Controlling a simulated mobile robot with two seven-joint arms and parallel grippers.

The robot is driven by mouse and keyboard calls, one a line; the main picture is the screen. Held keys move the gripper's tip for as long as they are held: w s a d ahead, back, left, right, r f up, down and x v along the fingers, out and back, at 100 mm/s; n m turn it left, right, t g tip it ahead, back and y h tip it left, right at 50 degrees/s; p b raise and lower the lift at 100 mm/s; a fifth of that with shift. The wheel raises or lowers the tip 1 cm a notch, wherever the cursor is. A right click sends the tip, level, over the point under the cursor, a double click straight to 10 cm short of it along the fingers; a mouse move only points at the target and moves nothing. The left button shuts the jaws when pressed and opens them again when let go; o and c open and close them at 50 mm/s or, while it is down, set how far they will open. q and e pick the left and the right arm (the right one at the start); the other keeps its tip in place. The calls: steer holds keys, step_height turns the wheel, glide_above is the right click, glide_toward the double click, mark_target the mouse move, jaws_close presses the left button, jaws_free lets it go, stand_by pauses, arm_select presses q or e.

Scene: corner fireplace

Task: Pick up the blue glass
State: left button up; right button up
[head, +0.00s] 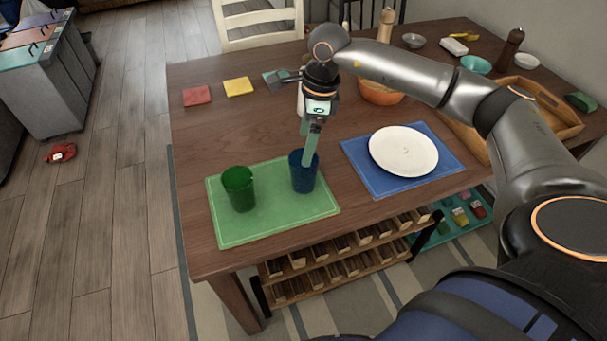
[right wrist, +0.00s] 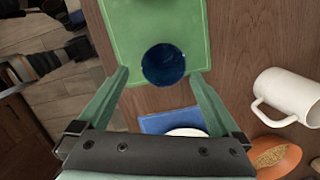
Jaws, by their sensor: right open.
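The blue glass (head: 303,178) stands upright on the right part of a green mat (head: 250,230). In the right wrist view the blue glass (right wrist: 165,64) shows from above, between the tips of my open fingers, with a gap on each side. My right gripper (head: 308,155) points down at the glass in the head view, and a green finger overlaps its rim there. My right gripper (right wrist: 160,73) holds nothing. How far the fingertips are from the glass in height is hard to tell. My left gripper is not in view.
A green glass (head: 239,190) stands left of the blue one on the same mat. A white plate (head: 404,151) lies on a blue mat (head: 378,184) to the right. The table's left part is mostly clear.

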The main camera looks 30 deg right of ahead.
mark_target(302, 175)
steer(key=f, duration=0.8)
steer(key=w+f, duration=0.1)
steer(key=f, duration=0.3)
steer(key=shift+a+f, duration=0.1)
steer(key=shift+a, duration=0.2)
steer(key=c, duration=1.3)
steer(key=shift+w, duration=0.1)
steer(key=shift+c, duration=0.3)
steer(key=shift+r, duration=0.2)
